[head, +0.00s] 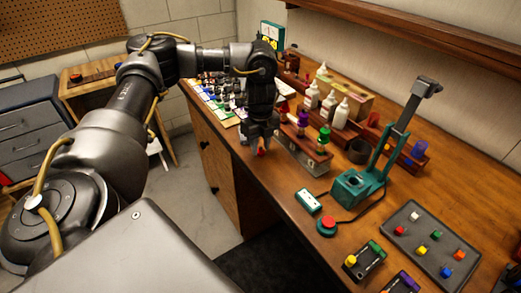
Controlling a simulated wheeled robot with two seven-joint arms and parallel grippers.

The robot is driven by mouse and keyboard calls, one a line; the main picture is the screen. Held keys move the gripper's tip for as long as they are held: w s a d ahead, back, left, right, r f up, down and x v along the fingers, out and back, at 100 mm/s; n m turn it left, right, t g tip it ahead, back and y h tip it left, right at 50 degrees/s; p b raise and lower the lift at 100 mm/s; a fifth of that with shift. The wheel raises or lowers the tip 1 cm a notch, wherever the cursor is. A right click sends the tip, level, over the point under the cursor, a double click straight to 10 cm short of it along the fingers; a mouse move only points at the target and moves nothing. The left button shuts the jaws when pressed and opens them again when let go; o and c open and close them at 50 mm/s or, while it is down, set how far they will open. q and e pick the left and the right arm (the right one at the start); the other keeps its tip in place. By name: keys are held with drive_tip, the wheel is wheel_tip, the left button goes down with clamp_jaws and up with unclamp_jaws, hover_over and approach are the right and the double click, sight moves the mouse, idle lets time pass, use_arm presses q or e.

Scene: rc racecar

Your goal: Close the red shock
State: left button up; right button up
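My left gripper (261,146) points down over the front edge of the workbench, left of a wooden rack. A small red piece (262,152) shows at its fingertips; it may be part of the red shock, but most of it is hidden. I cannot tell whether the fingers grip it. In the rack (318,153), a shock with a purple top (303,119) and one with a green top (324,135) stand upright, just right of the gripper. My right gripper is out of view.
White bottles (327,108) stand behind the rack. A green stand with a tall arm (357,187) is to the right, with a red button (328,222) in front. A dark tray (432,242) holds several coloured blocks.

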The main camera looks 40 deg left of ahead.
use_arm(q)
clamp_jaws()
idle(0.4)
drive_tip(key=shift+r, duration=0.55)
wheel_tip(320, 180, up, 3)
drive_tip(key=shift+f+p, duration=0.15)
drive_tip(key=shift+p, duration=0.2)
drive_tip(key=s+d+r, duration=0.2)
drive_tip(key=s+r, duration=0.7)
drive_tip(key=s, duration=0.5)
drive_tip(key=shift+r, duration=0.15)
drive_tip(key=shift+w, duration=0.1)
